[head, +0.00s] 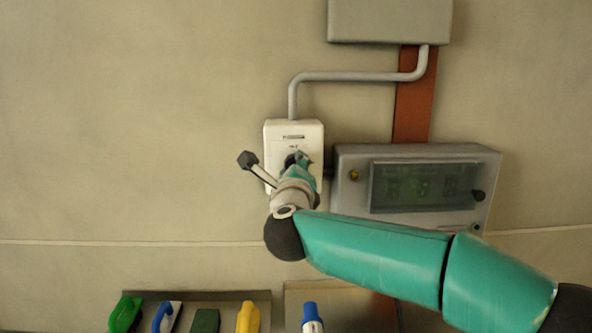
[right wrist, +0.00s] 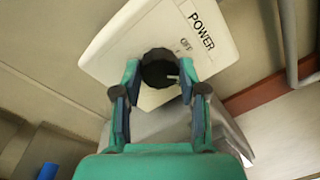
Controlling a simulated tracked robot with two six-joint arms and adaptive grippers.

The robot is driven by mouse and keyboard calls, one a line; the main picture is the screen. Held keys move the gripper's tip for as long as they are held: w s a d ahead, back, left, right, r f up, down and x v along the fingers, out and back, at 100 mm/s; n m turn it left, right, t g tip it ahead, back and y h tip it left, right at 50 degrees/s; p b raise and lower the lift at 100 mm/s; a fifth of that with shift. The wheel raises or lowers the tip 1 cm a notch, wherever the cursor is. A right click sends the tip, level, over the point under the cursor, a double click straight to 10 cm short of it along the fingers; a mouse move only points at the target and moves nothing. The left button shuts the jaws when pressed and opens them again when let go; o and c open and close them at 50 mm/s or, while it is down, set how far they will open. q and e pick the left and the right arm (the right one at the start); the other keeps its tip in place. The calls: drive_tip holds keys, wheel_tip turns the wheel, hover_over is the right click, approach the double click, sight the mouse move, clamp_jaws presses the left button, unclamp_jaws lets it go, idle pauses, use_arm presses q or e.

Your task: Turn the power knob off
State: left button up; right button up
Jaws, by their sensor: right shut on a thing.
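The white power box (head: 275,135) is on the wall in the head view. It also fills the upper part of the right wrist view (right wrist: 115,50), tilted, with the labels POWER and OFF. The round black power knob (right wrist: 158,68) is on its face, with a small pale mark on its edge pointing away from the OFF label. My right gripper (right wrist: 158,76) is shut on the knob, one finger on each side. In the head view my right gripper (head: 298,163) covers most of the knob. My left gripper is not in view.
A grey panel with a dark window (head: 425,185) is right of the power box. A grey conduit (head: 350,76) runs from the box to an upper grey box (head: 390,20). Several coloured handled tools, including a green one (head: 125,314), are low at the left. The left wall is clear.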

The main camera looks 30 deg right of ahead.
drive_tip(key=n, duration=0.3)
drive_tip(key=n+p, duration=0.1)
drive_tip(key=n, duration=0.2)
drive_tip(key=n+t+y+p, duration=0.1)
drive_tip(key=n, duration=0.3)
drive_tip(key=shift+f, duration=0.35)
drive_tip(key=shift+a+f, duration=0.1)
drive_tip(key=o, duration=1.1)
drive_tip(key=shift+o, duration=0.2)
drive_tip(key=shift+r, duration=0.25)
